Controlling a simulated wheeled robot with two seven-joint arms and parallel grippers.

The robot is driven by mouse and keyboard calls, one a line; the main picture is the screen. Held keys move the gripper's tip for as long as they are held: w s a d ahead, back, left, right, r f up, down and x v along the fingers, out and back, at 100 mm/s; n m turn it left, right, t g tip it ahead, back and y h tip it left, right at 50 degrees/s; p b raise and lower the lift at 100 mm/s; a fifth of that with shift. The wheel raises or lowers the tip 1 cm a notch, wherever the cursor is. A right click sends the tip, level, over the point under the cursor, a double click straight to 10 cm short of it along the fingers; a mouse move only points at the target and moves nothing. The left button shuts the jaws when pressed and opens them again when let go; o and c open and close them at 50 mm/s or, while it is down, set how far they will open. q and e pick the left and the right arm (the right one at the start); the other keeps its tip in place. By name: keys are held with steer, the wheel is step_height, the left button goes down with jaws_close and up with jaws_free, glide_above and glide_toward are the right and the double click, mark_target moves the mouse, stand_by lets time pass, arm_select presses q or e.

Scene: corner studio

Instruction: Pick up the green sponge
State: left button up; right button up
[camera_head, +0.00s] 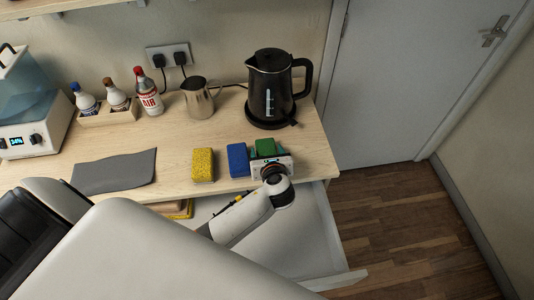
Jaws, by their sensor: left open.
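The green sponge (265,146) lies on the wooden counter near its front edge, to the right of a blue sponge. My left gripper (270,159) is over the near side of the green sponge and hides much of it. Its jaws are open. The fingertips are hard to make out, and I cannot tell whether they touch the sponge. My right gripper is not in view.
The blue sponge (238,160) is close on the left, with a yellow sponge (203,165) further left. A black kettle (270,91) stands behind, beside a metal jug (198,101). A grey cloth (115,172) lies left. An open drawer (316,232) juts out below.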

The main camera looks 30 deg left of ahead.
arm_select(q)
steer(key=shift+w+a+f, duration=0.25)
steer(key=shift+w, duration=0.1)
steer(key=shift+c, duration=0.5)
steer(key=c, duration=0.7)
steer(key=shift+o, duration=0.2)
steer(key=shift+r, duration=0.1)
